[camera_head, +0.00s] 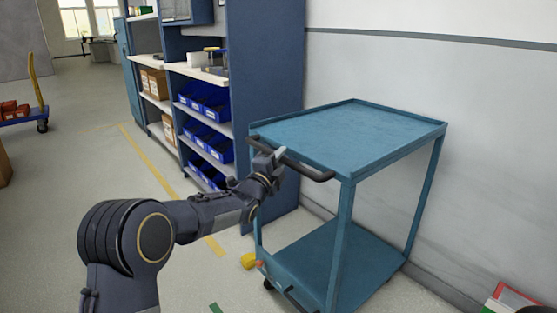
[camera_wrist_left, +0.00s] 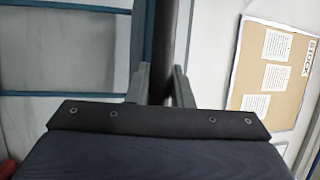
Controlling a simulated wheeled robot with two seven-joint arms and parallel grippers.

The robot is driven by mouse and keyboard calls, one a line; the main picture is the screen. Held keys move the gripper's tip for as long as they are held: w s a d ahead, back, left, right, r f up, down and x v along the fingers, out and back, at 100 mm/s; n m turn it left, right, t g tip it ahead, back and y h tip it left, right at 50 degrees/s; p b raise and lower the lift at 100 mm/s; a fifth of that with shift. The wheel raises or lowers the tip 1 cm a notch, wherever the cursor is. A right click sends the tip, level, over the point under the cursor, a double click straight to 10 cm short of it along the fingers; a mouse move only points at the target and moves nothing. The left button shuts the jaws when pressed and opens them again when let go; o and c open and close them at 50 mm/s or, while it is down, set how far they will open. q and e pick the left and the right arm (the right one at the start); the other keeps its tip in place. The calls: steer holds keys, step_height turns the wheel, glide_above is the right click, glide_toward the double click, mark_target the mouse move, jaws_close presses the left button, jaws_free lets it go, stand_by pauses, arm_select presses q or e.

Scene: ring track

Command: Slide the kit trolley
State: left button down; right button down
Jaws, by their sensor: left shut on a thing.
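The kit trolley (camera_head: 350,138) is a blue metal cart with a flat top tray and a lower shelf (camera_head: 345,255). It stands against the white wall at the right in the head view. A dark handle bar (camera_head: 308,172) runs along its near left side. My left gripper (camera_head: 274,158) is shut on this handle near its far end. In the left wrist view the dark bar (camera_wrist_left: 168,45) passes between the two fingers of my left gripper (camera_wrist_left: 160,85). The top tray is empty. My right gripper is not in view.
A blue shelving unit (camera_head: 265,85) with blue bins (camera_head: 205,100) and boxes stands just beyond the trolley. A yellow floor line (camera_head: 150,165) runs along the left. A flat cart (camera_head: 25,118) with red items stands far left. Open floor lies between.

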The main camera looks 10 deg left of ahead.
arm_select(q)
steer(key=c, duration=1.6)
jaws_free()
steer(key=shift+w+r, duration=0.1)
steer(key=shift+r, duration=0.05)
steer(key=shift+c, duration=0.2)
steer(key=o, duration=0.3)
steer(key=shift+w+d, duration=0.15)
steer(key=shift+o, duration=0.2)
steer(key=v, duration=0.8)
steer(key=shift+p, duration=0.3)
